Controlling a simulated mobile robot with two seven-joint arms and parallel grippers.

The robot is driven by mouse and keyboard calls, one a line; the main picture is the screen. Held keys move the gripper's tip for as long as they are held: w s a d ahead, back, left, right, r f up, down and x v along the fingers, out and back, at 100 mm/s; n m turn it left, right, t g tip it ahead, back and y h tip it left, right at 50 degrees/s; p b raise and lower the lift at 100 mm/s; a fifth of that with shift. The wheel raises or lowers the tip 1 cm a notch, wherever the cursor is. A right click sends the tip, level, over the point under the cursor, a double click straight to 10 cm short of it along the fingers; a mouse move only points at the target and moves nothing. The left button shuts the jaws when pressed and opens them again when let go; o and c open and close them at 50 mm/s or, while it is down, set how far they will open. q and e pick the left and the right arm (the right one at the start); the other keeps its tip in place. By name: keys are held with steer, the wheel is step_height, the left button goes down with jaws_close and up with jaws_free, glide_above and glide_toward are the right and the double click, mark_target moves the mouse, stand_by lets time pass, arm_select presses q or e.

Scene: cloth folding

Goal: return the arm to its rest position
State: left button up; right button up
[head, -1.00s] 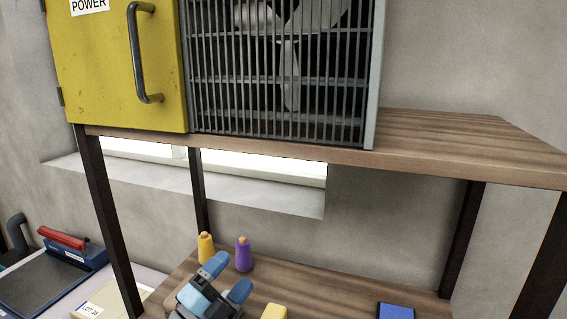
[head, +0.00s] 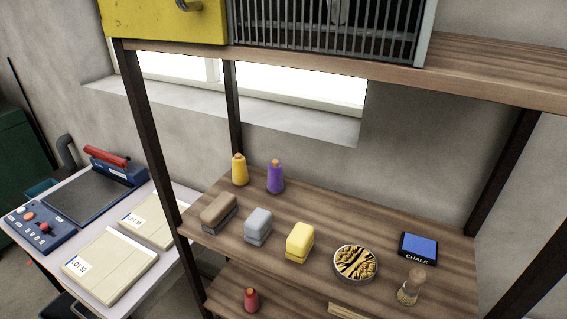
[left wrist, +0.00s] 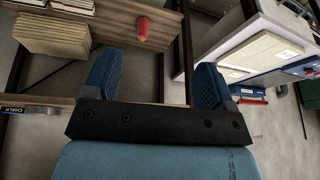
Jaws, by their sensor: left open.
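My left gripper (left wrist: 157,85) shows in the left wrist view, with its two blue fingers spread apart and nothing between them. Beyond the fingers are the shelf unit and a white table, seen at an odd angle. No arm or gripper of mine shows in the head view now. My right gripper is in neither view.
A dark post (head: 150,130) stands beside the white table (head: 178,262), which carries parcels (head: 110,265) and a press (head: 90,190).

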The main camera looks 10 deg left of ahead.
arm_select(q)
steer(key=w+d+f+t+h, duration=0.1)
steer(key=w+d+f+t, duration=0.1)
steer(key=f, duration=0.5)
steer(key=w+d+f+m+t+h, duration=0.1)
steer(key=w+d+f+t+h, duration=0.1)
steer(key=d+f+t, duration=0.2)
step_height(320, 180, down, 3)
steer(key=shift+t, duration=0.4)
